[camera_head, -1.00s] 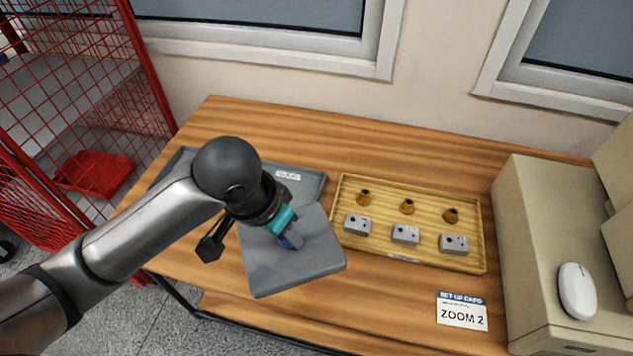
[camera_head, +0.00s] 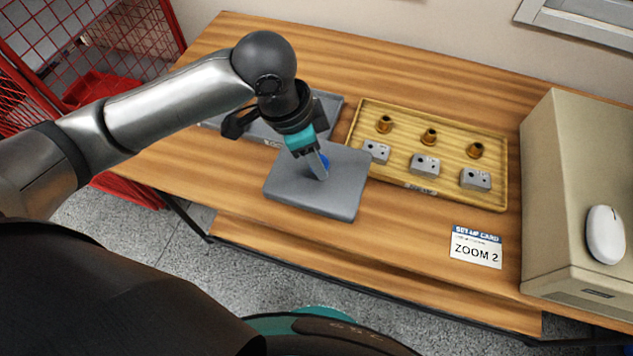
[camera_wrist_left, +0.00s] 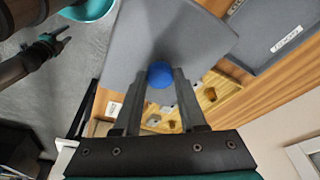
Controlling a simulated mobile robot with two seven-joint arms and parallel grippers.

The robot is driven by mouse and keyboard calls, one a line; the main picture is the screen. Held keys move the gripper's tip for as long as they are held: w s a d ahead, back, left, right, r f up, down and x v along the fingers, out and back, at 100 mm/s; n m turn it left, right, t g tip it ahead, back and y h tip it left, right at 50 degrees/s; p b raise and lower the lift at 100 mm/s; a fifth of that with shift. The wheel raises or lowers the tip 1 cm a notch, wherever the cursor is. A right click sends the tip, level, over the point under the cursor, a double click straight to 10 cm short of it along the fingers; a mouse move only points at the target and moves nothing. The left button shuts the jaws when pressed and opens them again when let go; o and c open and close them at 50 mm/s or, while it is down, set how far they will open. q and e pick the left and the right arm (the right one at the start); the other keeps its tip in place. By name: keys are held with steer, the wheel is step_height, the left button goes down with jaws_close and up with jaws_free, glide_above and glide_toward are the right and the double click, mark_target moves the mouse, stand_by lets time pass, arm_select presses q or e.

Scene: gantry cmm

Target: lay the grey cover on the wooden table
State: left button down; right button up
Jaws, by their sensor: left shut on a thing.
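The grey cover (camera_head: 335,192) is a flat square plate with a blue knob (camera_wrist_left: 160,75) on top. My left gripper (camera_head: 320,172) is shut on the knob, its two fingers on either side of it in the left wrist view. The cover is over the front part of the wooden table (camera_head: 400,225), roughly level. In the head view it overlaps the edge of the grey tray; whether it touches the table is hard to tell. My right gripper (camera_wrist_left: 55,42) shows small in the left wrist view, away from the cover over the floor, with its fingers apart.
The grey tray (camera_head: 332,103) lies behind the cover, partly hidden by my left arm. A wooden tray (camera_head: 452,196) with brass parts and grey blocks is close on the right. Bare table shows in front.

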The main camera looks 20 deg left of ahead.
mark_target(316, 182)
arm_select(q)
step_height(316, 182, down, 4)
steer(key=shift+f+b, duration=0.1)
steer(key=shift+b, duration=0.35)
step_height(316, 182, down, 4)
steer(key=shift+r+b, duration=0.1)
steer(key=shift+b, duration=0.75)
steer(key=shift+f, duration=0.8)
steer(key=c, duration=0.9)
jaws_free()
steer(key=o, duration=0.4)
arm_select(e)
steer(key=shift+t, duration=0.3)
steer(key=w+f, duration=0.1)
steer(key=d+f, duration=0.1)
steer(key=w+f, duration=0.1)
steer(key=shift+w+d+f, duration=0.1)
steer(key=shift+w+d, duration=0.2)
arm_select(q)
steer(key=shift+o, duration=0.2)
